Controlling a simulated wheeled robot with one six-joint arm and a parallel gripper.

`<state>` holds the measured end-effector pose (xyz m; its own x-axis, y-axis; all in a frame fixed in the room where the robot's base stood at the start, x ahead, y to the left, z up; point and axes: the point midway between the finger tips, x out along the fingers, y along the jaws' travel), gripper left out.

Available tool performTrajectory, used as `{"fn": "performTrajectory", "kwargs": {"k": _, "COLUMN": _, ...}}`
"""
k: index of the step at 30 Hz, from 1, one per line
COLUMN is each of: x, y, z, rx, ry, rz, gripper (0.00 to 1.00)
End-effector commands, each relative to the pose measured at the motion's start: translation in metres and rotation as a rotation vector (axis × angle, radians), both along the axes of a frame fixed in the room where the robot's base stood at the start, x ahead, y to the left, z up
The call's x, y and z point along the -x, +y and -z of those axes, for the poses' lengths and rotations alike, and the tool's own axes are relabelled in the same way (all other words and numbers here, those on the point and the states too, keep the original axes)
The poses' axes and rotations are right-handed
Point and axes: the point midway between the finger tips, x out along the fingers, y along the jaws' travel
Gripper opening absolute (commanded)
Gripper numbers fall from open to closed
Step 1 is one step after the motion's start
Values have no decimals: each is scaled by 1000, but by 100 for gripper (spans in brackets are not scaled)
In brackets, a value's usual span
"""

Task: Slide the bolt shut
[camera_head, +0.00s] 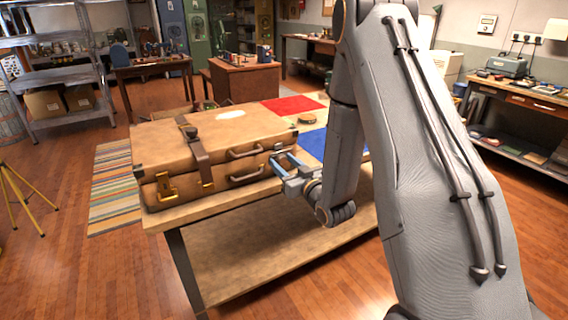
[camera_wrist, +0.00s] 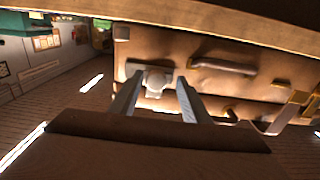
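A brown leather suitcase (camera_head: 205,150) lies closed on the table, its front facing my arm. A grey metal fitting, apparently the bolt (camera_wrist: 155,78), is on the suitcase front near one end; the wrist view shows it upside down. Whether the bolt is open or shut is unclear. My gripper (camera_head: 279,161) is at the right end of the suitcase front. In the wrist view my gripper (camera_wrist: 157,90) is open, its two fingers on either side of the fitting. Contact cannot be told. In the head view the gripper partly hides this area.
A brass latch (camera_head: 166,187) and a carrying handle (camera_head: 246,152) are on the suitcase front. The wooden table (camera_head: 225,212) has red (camera_head: 292,105) and blue (camera_head: 314,143) mats and a small round brown object (camera_head: 307,119) behind the gripper. A lower shelf lies beneath.

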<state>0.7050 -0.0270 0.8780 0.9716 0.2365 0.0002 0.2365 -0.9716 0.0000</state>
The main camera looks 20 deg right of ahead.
Motion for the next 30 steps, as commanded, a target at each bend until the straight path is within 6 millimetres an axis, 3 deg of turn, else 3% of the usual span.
{"fn": "performTrajectory", "kwargs": {"k": 8, "x": 6, "y": -4, "z": 1, "rx": 0, "ry": 1, "rz": 4, "gripper": 43}}
{"fn": "performTrajectory", "kwargs": {"k": 21, "x": 67, "y": -17, "z": 1, "rx": -1, "ry": 1, "rz": 1, "gripper": 43}}
{"fn": "performTrajectory", "kwargs": {"k": 30, "x": 76, "y": -19, "z": 0, "rx": 0, "ry": 0, "rz": 0, "gripper": 43}}
